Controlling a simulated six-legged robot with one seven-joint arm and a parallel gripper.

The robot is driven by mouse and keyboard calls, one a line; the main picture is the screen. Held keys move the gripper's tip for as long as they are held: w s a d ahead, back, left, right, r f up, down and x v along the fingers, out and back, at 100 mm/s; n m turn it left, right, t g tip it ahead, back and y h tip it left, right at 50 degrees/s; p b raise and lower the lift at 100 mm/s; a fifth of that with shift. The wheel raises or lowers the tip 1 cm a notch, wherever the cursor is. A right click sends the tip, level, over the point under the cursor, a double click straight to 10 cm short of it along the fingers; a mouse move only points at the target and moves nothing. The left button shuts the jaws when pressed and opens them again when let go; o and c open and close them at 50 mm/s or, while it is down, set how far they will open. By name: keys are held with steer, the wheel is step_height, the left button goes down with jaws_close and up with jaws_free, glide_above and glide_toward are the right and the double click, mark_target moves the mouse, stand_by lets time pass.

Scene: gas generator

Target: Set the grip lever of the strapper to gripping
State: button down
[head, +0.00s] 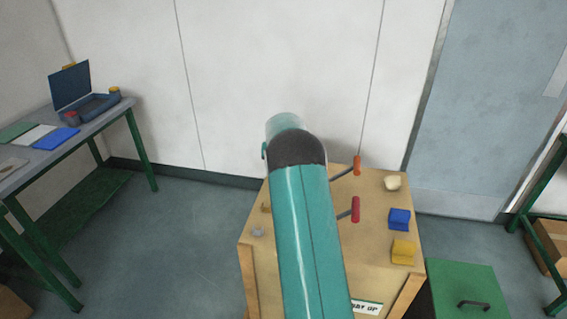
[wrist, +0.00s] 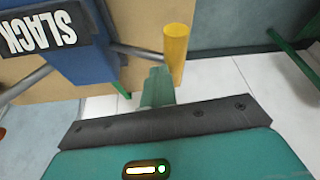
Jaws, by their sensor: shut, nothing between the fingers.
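In the wrist view a blue body (wrist: 75,50) carries a black label reading SLACK, shown upside down. I take it to be part of the strapper. A lever with a yellow handle (wrist: 178,50) sticks out on a grey rod beside it. My gripper (wrist: 158,84) is shut and empty, its tips close to the left of the yellow handle's lower end; I cannot tell if they touch. In the head view my arm covers the gripper and the middle of the wooden bench (head: 385,235). Levers with an orange handle (head: 357,166) and a red handle (head: 355,209) show right of my arm.
On the bench's right lie a cream lump (head: 392,183), a blue block (head: 400,219) and a yellow block (head: 403,251). A green box (head: 468,290) stands at lower right. A grey table (head: 95,118) with an open blue case (head: 85,95) is at left. Floor between is clear.

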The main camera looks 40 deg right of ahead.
steer(key=shift+w+a+f+n+g+h, duration=0.3)
steer(key=shift+w+a+f+g+h, duration=0.45)
steer(key=shift+w+f+g+h, duration=0.25)
steer(key=shift+w+a+f+g+h, duration=0.2)
steer(key=shift+f+g+h, duration=0.2)
steer(key=shift+f+g, duration=0.2)
steer(key=shift+w+a+f+g+h, duration=0.1)
steer(key=shift+w+f+g+h, duration=0.05)
steer(key=shift+f+g+h, duration=0.35)
steer(key=shift+w+a+f, duration=0.15)
steer(key=shift+f, duration=0.65)
steer(key=r, duration=0.3)
steer(key=s+r, duration=0.1)
steer(key=r, duration=0.1)
steer(key=shift+s+d, duration=0.1)
steer(key=shift+d, duration=0.15)
steer(key=v, duration=0.9)
steer(key=shift+w, duration=0.3)
